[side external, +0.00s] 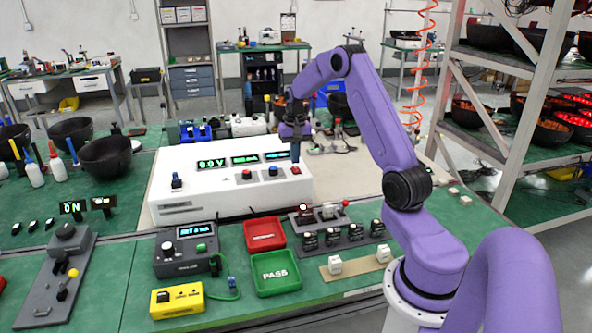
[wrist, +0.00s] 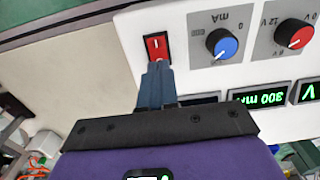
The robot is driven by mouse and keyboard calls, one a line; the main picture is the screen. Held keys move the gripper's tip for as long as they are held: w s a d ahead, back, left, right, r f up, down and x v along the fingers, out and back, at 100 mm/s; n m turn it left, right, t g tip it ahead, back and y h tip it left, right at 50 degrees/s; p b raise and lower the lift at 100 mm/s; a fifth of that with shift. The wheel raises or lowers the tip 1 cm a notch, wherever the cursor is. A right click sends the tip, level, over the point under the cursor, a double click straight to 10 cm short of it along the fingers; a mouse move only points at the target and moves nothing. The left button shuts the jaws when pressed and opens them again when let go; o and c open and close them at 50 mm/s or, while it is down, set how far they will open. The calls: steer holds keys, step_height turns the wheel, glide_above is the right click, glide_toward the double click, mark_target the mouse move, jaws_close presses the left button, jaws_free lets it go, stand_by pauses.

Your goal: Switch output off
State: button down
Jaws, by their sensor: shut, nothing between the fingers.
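The white bench supply (side external: 225,185) has lit green displays, the left one reading about 9.0 V. In the wrist view its red rocker switch (wrist: 157,46), with a white mark, sits in a black frame beside the blue mA knob (wrist: 221,42) and the red V knob (wrist: 300,34). The red switch (side external: 295,169) also shows small at the right of the front panel in the side view. My gripper (wrist: 156,68) is shut and empty, its fingertips at the lower edge of the switch in the picture; I cannot tell whether they touch. It also shows above the supply's right end (side external: 295,158).
A lit ON sign (side external: 72,209) stands at the left. A red tray (side external: 265,234), a green PASS tray (side external: 273,270), a dark meter box (side external: 187,250) and a yellow box (side external: 177,299) lie in front of the supply. A shelf rack (side external: 503,80) stands at the right.

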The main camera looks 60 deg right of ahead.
mark_target(295, 167)
steer(key=shift+f, duration=1)
stand_by(0.8)
steer(key=shift+r, duration=3.55)
